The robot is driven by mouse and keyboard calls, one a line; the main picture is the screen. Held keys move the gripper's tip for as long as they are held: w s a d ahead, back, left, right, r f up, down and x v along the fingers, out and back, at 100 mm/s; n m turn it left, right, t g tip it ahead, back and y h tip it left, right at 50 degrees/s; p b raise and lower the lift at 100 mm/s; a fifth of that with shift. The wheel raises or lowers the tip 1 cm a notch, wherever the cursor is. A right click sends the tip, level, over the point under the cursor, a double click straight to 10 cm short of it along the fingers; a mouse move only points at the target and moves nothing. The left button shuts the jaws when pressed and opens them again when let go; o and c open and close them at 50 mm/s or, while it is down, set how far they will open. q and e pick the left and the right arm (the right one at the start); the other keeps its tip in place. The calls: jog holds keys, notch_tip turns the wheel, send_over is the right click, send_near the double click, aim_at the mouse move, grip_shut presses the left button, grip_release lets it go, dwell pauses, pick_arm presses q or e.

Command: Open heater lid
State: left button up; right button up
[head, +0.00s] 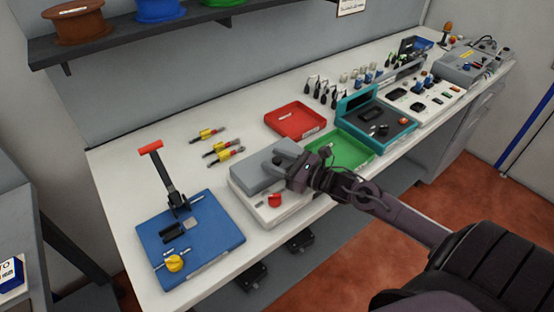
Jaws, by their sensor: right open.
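The heater is a white box (262,209) with a grey lid (257,171) on top and a red knob (274,200) on its front. The lid lies flat over the base and looks closed. My right gripper (286,161) is open at the right part of the lid, with its arm reaching in from the lower right. The gripper hides that part of the lid, and I cannot tell whether the fingers touch it. My left gripper is out of view.
A blue board (215,235) with an upright red-handled lever (150,147) stands left of the heater. A green tray (347,153), red tray (296,107) and teal-framed device (358,103) sit to the right. Yellow-handled tools (222,148) lie behind. A shelf (130,42) hangs above the bench.

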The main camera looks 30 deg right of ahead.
grip_shut()
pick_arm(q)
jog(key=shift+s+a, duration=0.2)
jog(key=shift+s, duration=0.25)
